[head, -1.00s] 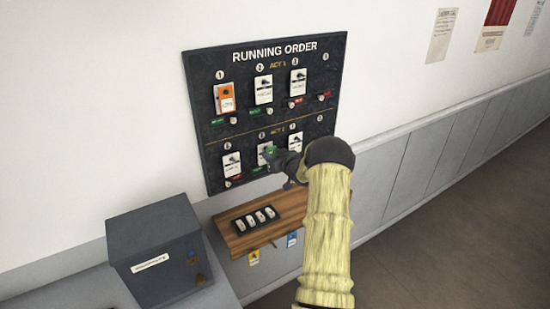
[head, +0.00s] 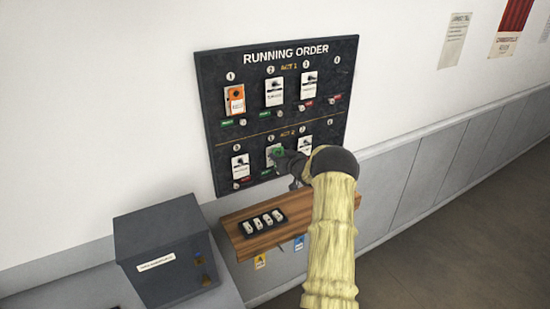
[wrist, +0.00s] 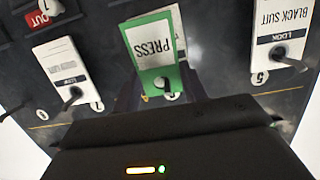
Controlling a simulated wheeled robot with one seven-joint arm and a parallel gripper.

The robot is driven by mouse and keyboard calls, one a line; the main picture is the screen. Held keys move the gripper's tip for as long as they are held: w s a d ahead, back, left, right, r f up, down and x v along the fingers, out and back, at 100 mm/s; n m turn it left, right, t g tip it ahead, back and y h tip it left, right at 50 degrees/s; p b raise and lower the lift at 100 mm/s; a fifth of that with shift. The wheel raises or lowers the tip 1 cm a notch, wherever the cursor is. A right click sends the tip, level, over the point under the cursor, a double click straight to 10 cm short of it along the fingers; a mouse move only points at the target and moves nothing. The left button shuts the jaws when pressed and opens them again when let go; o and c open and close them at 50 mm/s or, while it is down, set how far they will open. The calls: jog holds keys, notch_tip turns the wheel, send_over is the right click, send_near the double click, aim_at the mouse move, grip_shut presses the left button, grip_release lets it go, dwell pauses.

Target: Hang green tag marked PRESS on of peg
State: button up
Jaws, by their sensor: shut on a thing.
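The green tag marked PRESS (wrist: 150,45) has a white face and a green border, upside down in the wrist view. My gripper (head: 285,158) is shut on it, at peg 6 in the board's lower row. A dark peg (wrist: 161,83) shows at the tag's green end, beside the number 6 disc. I cannot tell whether the peg passes through the tag's hole. Another white card (wrist: 179,30) shows partly behind the tag. In the head view the green tag (head: 277,152) is small and partly hidden by my gripper.
The RUNNING ORDER board (head: 230,60) holds several cards on pegs. Neighbouring cards hang at peg 5 (wrist: 282,30) and peg 7 (wrist: 62,65). Below are a wooden shelf (head: 240,243) with a dark tray and hanging yellow and blue tags, and a grey box (head: 150,232) at left.

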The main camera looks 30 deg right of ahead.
jog(key=o, duration=1.1)
jog(key=shift+w+a, duration=0.1)
jog(key=shift+a, duration=0.2)
jog(key=shift+w+a, duration=0.1)
jog(key=d+b+v, duration=0.1)
jog(key=b+v, duration=0.6)
jog(key=v, duration=1)
jog(key=shift+s+a, duration=0.25)
jog(key=shift+a, duration=0.15)
